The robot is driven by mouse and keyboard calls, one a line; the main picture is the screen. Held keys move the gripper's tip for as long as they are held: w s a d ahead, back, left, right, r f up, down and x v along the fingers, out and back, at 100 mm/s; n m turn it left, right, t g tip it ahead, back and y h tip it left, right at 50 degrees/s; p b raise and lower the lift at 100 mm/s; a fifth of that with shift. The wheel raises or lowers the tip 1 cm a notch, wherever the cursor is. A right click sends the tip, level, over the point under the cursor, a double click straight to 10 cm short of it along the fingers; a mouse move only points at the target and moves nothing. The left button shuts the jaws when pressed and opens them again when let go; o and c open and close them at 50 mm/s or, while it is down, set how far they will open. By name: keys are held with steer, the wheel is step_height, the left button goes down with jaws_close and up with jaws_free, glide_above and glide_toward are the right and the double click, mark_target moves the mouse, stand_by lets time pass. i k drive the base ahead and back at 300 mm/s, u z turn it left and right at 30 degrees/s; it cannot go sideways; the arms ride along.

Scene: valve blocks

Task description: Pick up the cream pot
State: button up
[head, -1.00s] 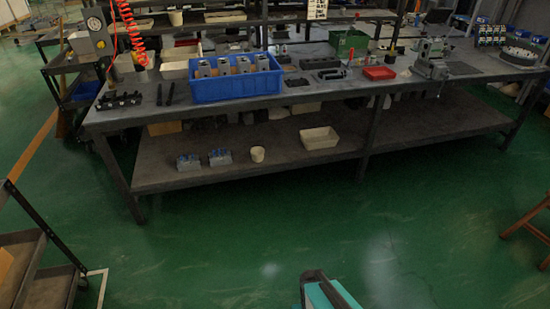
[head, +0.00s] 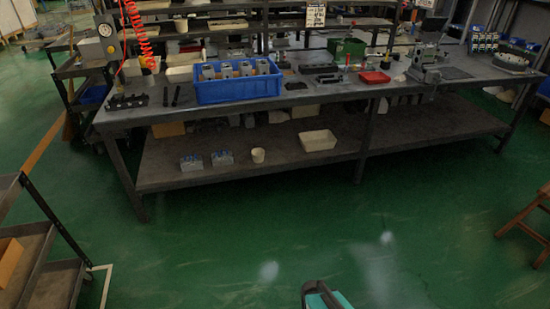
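A small cream pot (head: 258,155) stands upright on the lower shelf (head: 300,175) of the long workbench. It is between a pair of grey-blue valve blocks (head: 222,158) on its left and a cream rectangular tray (head: 318,140) on its right. Another small cream container (head: 181,24) stands on the rack behind the bench. A teal and black part of my own body shows at the bottom edge, far from the pot. My gripper's fingers are not in view.
The workbench top (head: 420,92) overhangs the lower shelf. A blue crate (head: 238,90) with grey blocks sits on it. A bench leg (head: 362,145) stands right of the tray. A shelf cart (head: 45,240) is at left, a wooden stool (head: 530,215) at right. The green floor between is clear.

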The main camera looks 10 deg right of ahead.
mark_target(258, 154)
steer(key=u, duration=0.15)
steer(key=i, duration=0.95)
steer(key=z, duration=0.75)
steer(key=k, duration=0.15)
steer(key=u, duration=2.8)
